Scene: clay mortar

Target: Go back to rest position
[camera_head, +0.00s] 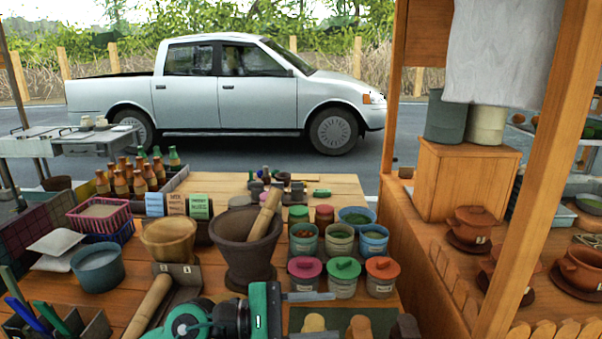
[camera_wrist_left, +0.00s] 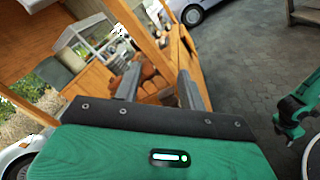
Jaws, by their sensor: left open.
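My left gripper (camera_head: 332,316) comes in low at the bottom of the head view, its two grey fingers pointing right. The fingers are apart, with nothing seen between them. In the left wrist view the open fingers (camera_wrist_left: 160,82) frame only distant stall parts. The dark clay mortar (camera_head: 245,250) stands upright on the wooden table, behind and left of the gripper. A wooden pestle (camera_head: 266,214) leans in it, its handle up to the right. My right gripper does not show in the head view.
Several lidded cups (camera_head: 343,278) stand close beyond the fingers. A wooden bowl (camera_head: 168,240) and a second pestle (camera_head: 148,306) lie left of the mortar. A wooden post (camera_head: 538,170) and counter (camera_head: 420,235) bound the right side. A dark tray (camera_head: 372,318) lies near the front edge.

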